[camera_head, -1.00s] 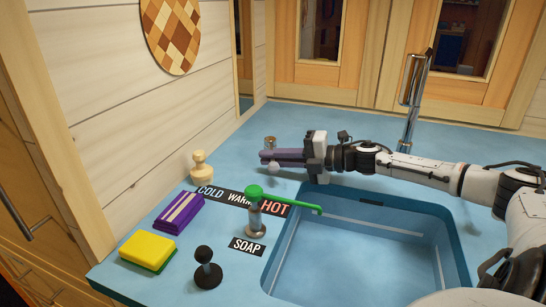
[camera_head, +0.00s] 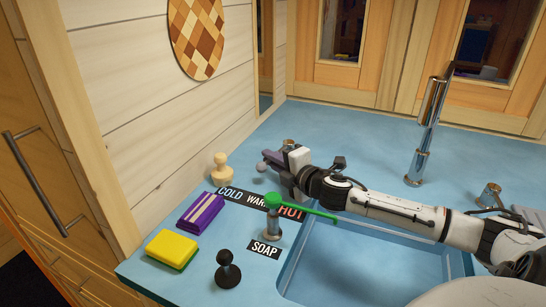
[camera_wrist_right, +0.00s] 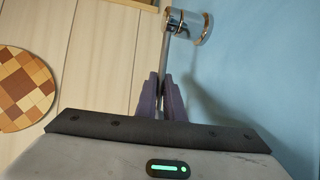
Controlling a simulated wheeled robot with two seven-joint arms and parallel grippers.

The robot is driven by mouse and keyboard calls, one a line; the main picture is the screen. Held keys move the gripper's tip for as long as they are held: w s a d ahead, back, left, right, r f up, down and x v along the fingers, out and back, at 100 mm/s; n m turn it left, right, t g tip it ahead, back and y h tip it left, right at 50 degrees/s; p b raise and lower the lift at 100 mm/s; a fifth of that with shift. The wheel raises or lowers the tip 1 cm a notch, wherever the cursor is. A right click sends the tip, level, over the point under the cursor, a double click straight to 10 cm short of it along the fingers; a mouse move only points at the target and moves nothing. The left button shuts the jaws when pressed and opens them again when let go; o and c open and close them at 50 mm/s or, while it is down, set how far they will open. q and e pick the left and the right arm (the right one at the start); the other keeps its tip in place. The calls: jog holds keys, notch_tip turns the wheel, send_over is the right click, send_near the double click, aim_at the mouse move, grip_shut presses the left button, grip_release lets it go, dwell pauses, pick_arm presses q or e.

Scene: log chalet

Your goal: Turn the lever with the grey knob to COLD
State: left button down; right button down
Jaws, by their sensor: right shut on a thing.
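The lever's grey knob (camera_head: 261,167) shows at the left tip of my right gripper (camera_head: 270,160) in the head view. The lever's round metal base (camera_head: 288,143) stands just behind the gripper. In the right wrist view the thin lever rod (camera_wrist_right: 166,50) runs from the metal base (camera_wrist_right: 188,26) down between the purple fingers (camera_wrist_right: 161,98), which are shut on it. From its base the lever points left and forward, toward the COLD end of the black label strip (camera_head: 232,192). The gripper hides most of the lever in the head view. My left gripper is not in view.
A green-topped post (camera_head: 272,222) with a long green arm stands near the SOAP label (camera_head: 264,249). A wooden peg (camera_head: 221,168), purple packet (camera_head: 201,210), sponge (camera_head: 171,250) and black knob (camera_head: 228,269) line the left. The sink (camera_head: 330,265) and tap (camera_head: 422,150) are right.

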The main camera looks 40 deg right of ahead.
jog(key=shift+w+h, duration=0.2)
jog(key=shift+h, duration=0.3)
jog(key=c, duration=1.9)
grip_release()
jog(key=shift+o, duration=0.2)
jog(key=shift+s+a, duration=0.1)
jog(key=shift+s, duration=0.5)
jog(key=shift+r+v, duration=0.1)
jog(key=shift+v, duration=2.2)
jog(key=shift+r+v, duration=0.15)
jog(key=shift+v, duration=2.15)
